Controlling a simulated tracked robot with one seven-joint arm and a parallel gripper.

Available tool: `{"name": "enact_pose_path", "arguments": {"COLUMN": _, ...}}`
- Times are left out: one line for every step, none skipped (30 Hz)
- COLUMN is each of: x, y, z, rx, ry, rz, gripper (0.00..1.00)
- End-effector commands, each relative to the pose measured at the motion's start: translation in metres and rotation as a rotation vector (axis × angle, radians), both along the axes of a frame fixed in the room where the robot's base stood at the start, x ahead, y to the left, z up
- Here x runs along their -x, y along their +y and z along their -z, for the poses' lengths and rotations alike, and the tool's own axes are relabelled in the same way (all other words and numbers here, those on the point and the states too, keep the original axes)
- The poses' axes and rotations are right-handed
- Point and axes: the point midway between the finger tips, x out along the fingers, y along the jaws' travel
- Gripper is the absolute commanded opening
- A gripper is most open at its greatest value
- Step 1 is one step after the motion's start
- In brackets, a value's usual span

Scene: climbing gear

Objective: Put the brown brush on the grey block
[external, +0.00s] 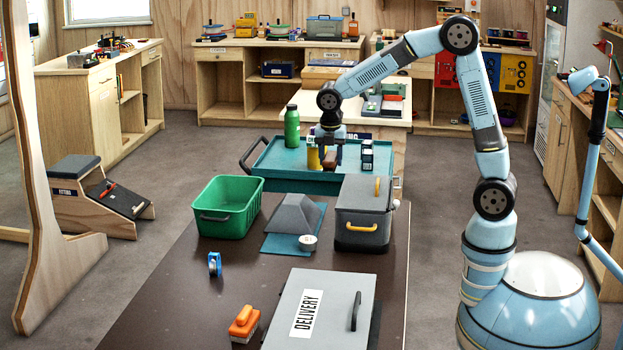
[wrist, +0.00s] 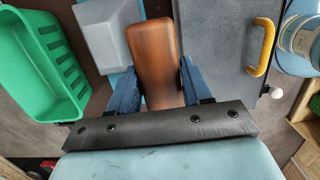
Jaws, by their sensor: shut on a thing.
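My gripper (external: 328,150) is shut on the brown brush (external: 330,161), held in the air over the teal tray area behind the dark table. In the wrist view the brush's smooth wooden back (wrist: 155,50) sits between the two blue fingers of my gripper (wrist: 157,88). The grey block (external: 295,213) has sloping sides and stands on a teal mat on the dark table, below and nearer the camera than my gripper. In the wrist view the block (wrist: 103,35) is at upper left, partly hidden behind the brush and fingers.
A green crate (external: 205,228) stands left of the block, and a grey box with a yellow handle (external: 362,238) stands close on its right. A small white round item (external: 308,243) is at its front. A green bottle (external: 291,128) and yellow cylinder (external: 313,158) are near the tray (external: 270,178).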

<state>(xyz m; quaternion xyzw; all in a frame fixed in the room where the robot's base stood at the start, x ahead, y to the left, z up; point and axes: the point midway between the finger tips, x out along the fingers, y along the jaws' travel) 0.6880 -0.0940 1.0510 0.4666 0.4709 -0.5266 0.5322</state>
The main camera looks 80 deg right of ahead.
Motion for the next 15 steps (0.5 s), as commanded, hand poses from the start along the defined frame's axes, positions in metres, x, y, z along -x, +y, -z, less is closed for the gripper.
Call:
{"name": "enact_pose_path", "arguments": {"x": -0.008, "y": -0.001, "z": 0.005, "rx": -0.001, "ry": 0.003, "rz": -0.001, "gripper": 0.18}}
{"name": "enact_pose_path", "arguments": {"x": -0.013, "y": -0.002, "z": 0.007, "rx": -0.001, "ry": 0.002, "rz": -0.001, "gripper": 0.18}}
{"name": "enact_pose_path", "arguments": {"x": -0.020, "y": -0.003, "z": 0.010, "rx": -0.001, "ry": 0.002, "rz": -0.001, "gripper": 0.18}}
{"name": "enact_pose_path", "arguments": {"x": -0.025, "y": -0.003, "z": 0.012, "rx": -0.001, "ry": 0.002, "rz": -0.001, "gripper": 0.18}}
{"name": "enact_pose_path", "arguments": {"x": -0.030, "y": -0.004, "z": 0.015, "rx": -0.001, "ry": 0.002, "rz": -0.001, "gripper": 0.18}}
{"name": "enact_pose_path", "arguments": {"x": -0.037, "y": -0.005, "z": 0.018, "rx": -0.001, "ry": 0.002, "rz": -0.001, "gripper": 0.18}}
{"name": "enact_pose_path", "arguments": {"x": -0.042, "y": -0.006, "z": 0.020, "rx": -0.001, "ry": 0.002, "rz": -0.001, "gripper": 0.18}}
{"name": "enact_pose_path", "arguments": {"x": -0.047, "y": -0.006, "z": 0.022, "rx": -0.001, "ry": 0.002, "rz": -0.001, "gripper": 0.18}}
{"name": "enact_pose_path", "arguments": {"x": -0.054, "y": -0.007, "z": 0.026, "rx": -0.001, "ry": 0.002, "rz": -0.001, "gripper": 0.18}}
{"name": "enact_pose_path", "arguments": {"x": -0.059, "y": -0.008, "z": 0.028, "rx": -0.001, "ry": 0.002, "rz": 0.000, "gripper": 0.18}}
{"name": "enact_pose_path", "arguments": {"x": -0.065, "y": -0.009, "z": 0.030, "rx": -0.001, "ry": 0.002, "rz": 0.000, "gripper": 0.18}}
{"name": "enact_pose_path", "arguments": {"x": -0.072, "y": -0.009, "z": 0.033, "rx": -0.001, "ry": 0.002, "rz": 0.000, "gripper": 0.18}}
{"name": "enact_pose_path", "arguments": {"x": -0.077, "y": -0.010, "z": 0.036, "rx": -0.001, "ry": 0.002, "rz": 0.000, "gripper": 0.18}}
{"name": "enact_pose_path", "arguments": {"x": -0.082, "y": -0.011, "z": 0.038, "rx": -0.001, "ry": 0.002, "rz": -0.001, "gripper": 0.18}}
{"name": "enact_pose_path", "arguments": {"x": -0.086, "y": -0.011, "z": 0.046, "rx": -0.001, "ry": 0.004, "rz": -0.001, "gripper": 0.18}}
